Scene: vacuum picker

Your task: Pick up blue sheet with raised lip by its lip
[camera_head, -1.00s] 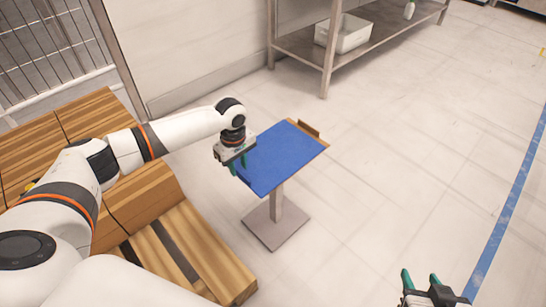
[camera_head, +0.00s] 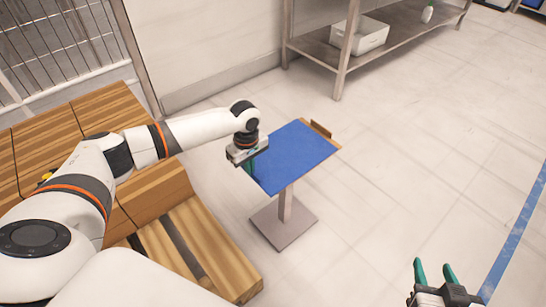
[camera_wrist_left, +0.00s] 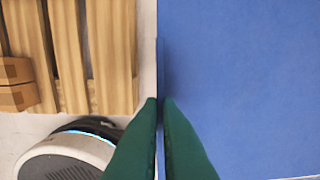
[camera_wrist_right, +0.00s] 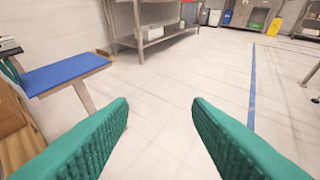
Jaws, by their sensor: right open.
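The blue sheet (camera_head: 297,155) lies flat on a small pedestal table in the head view. It fills the right side of the left wrist view (camera_wrist_left: 240,80), with its raised lip (camera_wrist_left: 163,65) along its left edge. My left gripper (camera_head: 251,168) is at the sheet's left edge. In the left wrist view its green fingers (camera_wrist_left: 159,101) are close together, one on each side of the lip line, and look shut on it. The exact contact is hidden. My right gripper (camera_head: 434,268) is open and empty, away from the table; its fingers are spread in the right wrist view (camera_wrist_right: 160,110).
The pedestal table has a wooden stop (camera_head: 320,129) at its far right corner and a metal foot (camera_head: 284,225). A metal shelf (camera_head: 400,30) with a white bin (camera_head: 360,35) is behind. The floor at right is clear.

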